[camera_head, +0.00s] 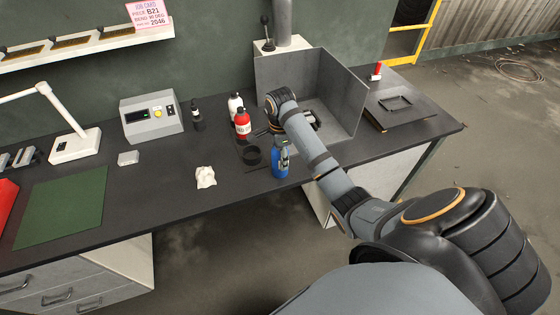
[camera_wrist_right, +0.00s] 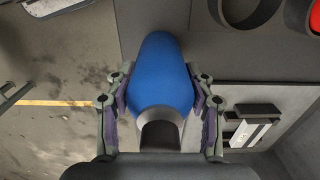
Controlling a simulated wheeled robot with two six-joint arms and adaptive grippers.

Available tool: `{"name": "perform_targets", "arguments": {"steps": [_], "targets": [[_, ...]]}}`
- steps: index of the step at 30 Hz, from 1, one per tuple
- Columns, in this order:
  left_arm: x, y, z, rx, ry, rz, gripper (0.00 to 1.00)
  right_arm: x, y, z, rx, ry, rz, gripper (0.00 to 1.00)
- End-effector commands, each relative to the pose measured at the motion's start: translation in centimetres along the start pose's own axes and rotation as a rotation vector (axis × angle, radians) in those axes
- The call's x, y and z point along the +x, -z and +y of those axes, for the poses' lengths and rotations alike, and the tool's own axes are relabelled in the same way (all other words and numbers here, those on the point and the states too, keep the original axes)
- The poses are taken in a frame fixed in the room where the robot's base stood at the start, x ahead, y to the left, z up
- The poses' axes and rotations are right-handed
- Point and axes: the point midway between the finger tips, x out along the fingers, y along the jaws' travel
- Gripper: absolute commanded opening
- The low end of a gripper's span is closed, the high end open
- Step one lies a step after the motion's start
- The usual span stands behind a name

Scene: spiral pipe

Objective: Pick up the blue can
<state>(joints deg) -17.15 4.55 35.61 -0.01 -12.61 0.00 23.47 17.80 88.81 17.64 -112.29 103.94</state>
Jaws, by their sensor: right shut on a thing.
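The blue can (camera_head: 280,166) is near the front edge of the dark workbench, in front of the grey metal booth. In the right wrist view the blue can (camera_wrist_right: 162,82) lies between the two fingers of my right gripper (camera_wrist_right: 160,108), which touch its sides. My right gripper (camera_head: 280,146) is shut on the can in the head view, partly hidden by its own arm. I cannot tell whether the can touches the bench. My left gripper is not in view.
A red bottle (camera_head: 242,125), a white bottle (camera_head: 235,104) and a dark ring (camera_head: 252,156) stand close behind and left of the can. A crumpled white cloth (camera_head: 205,177) lies further left. The grey booth (camera_head: 345,85) rises at the right.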

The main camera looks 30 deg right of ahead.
Motion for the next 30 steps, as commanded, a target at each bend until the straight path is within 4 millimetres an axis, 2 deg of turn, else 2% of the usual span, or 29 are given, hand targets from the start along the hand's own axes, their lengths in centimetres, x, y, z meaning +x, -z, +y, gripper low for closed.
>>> {"name": "perform_targets", "arguments": {"steps": [10, 14, 17, 18, 23, 27, 30], "targets": [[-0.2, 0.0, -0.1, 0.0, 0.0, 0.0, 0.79, -0.4, 0.0, 0.0, 0.0, 0.001, 0.0, 0.09], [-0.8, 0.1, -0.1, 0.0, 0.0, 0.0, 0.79, -1.9, 0.0, -0.1, 0.0, 0.002, 0.0, 0.09], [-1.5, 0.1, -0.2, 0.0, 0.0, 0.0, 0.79, -3.7, 0.0, -0.1, 0.0, 0.003, 0.0, 0.09], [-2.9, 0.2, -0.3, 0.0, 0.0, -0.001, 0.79, -4.6, 0.1, 0.6, 0.0, -0.001, 0.001, 0.09], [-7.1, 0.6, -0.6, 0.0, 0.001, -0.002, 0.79, -7.9, 0.3, 2.9, -0.001, -0.001, 0.002, 0.09], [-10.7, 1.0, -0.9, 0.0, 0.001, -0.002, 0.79, -10.8, 0.6, 5.7, -0.003, -0.002, 0.004, 0.09], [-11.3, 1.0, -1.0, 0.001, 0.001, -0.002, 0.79, -11.3, 0.9, 8.8, -0.004, -0.002, 0.005, 0.09]]}}
